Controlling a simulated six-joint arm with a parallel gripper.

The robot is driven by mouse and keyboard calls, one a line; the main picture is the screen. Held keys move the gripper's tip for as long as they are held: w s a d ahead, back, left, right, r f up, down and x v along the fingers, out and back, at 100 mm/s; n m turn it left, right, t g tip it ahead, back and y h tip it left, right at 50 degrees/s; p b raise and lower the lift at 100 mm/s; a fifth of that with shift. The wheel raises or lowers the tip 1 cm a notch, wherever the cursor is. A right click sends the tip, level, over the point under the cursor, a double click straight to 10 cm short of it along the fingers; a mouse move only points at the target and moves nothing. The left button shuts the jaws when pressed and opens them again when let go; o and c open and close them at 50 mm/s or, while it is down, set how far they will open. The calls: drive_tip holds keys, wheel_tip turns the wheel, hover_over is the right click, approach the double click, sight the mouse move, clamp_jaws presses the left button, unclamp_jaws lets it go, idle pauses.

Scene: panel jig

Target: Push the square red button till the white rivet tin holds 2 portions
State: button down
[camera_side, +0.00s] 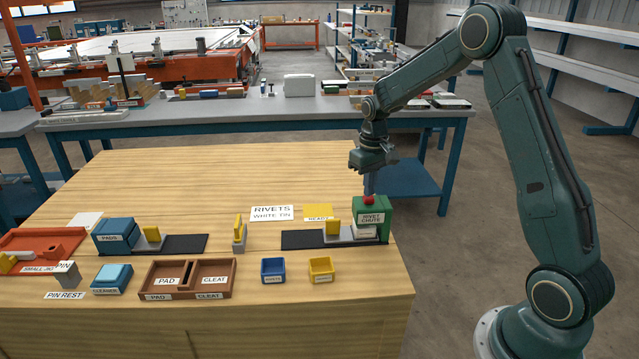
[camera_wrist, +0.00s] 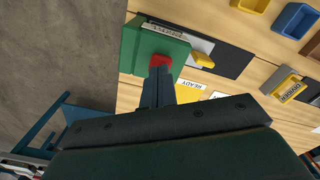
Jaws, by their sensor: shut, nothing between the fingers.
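The red button (camera_side: 369,200) sits on top of the green rivet chute box (camera_side: 372,217) at the right end of the table. It shows as a squarish red block in the wrist view (camera_wrist: 160,61). My gripper (camera_side: 369,191) is shut and empty, pointing down right over the button. In the wrist view its fingertips (camera_wrist: 157,72) reach the button's edge; I cannot tell whether they touch it. A small whitish labelled container (camera_side: 366,233), perhaps the white tin, stands under the chute's front. Its contents are hidden.
A grey slide with a yellow handle (camera_side: 334,231) lies on a dark track left of the chute. A yellow READY plate (camera_side: 318,211) and a RIVETS WHITE TIN card (camera_side: 272,213) lie behind. Blue (camera_side: 273,271) and yellow (camera_side: 321,270) bins stand in front. The table's back is clear.

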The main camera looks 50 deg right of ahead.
drive_tip(key=shift+f, duration=0.7)
drive_tip(key=shift+r, duration=0.15)
idle(0.3)
drive_tip(key=shift+r, duration=1.9)
wheel_tip(320, 180, up, 5)
drive_tip(key=shift+f, duration=0.15)
drive_tip(key=shift+f, duration=0.1)
drive_tip(key=shift+f, duration=3.15)
